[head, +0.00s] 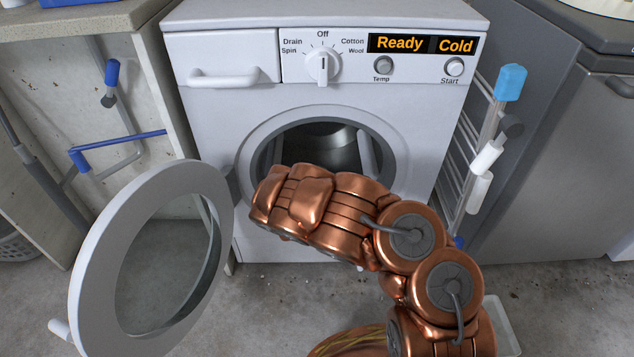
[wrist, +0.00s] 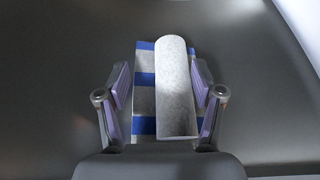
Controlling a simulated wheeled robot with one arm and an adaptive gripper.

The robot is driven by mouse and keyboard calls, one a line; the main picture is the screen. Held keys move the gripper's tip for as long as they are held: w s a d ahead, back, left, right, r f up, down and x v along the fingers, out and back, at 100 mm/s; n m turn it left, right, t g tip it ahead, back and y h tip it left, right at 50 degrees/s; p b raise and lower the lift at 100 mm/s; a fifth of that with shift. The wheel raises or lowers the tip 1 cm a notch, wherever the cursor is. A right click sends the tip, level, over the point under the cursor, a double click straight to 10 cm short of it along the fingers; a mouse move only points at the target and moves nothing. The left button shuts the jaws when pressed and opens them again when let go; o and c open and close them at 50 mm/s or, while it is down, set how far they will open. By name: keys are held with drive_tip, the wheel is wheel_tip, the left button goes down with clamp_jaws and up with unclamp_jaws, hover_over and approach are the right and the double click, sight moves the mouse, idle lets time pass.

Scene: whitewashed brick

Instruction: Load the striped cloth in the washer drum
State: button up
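The striped cloth (wrist: 144,100), blue and pale grey, lies in the washer drum (wrist: 60,75) in the wrist view. A pale rounded bar (wrist: 176,85), seemingly a drum paddle, covers its middle and right part. My gripper (wrist: 161,88) is inside the drum, its two fingers spread wide to either side of the cloth and bar; neither is clearly gripped. In the head view, my arm reaches into the round opening of the washer (head: 220,120), hiding my fingers and the cloth. The round door (head: 90,245) stands open at the left. The display reads Ready and Cold.
A drying rack (head: 480,150) with blue and white parts stands close at the right, before a grey cabinet (head: 555,160). A table with a rack under it is at the left. The open door flanks my arm. Bare concrete floor (head: 270,300) shows in front.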

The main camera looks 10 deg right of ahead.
drive_tip(key=o, duration=0.4)
drive_tip(key=shift+s, duration=0.1)
drive_tip(key=shift+v, duration=5.8)
drive_tip(key=shift+s+r, duration=0.1)
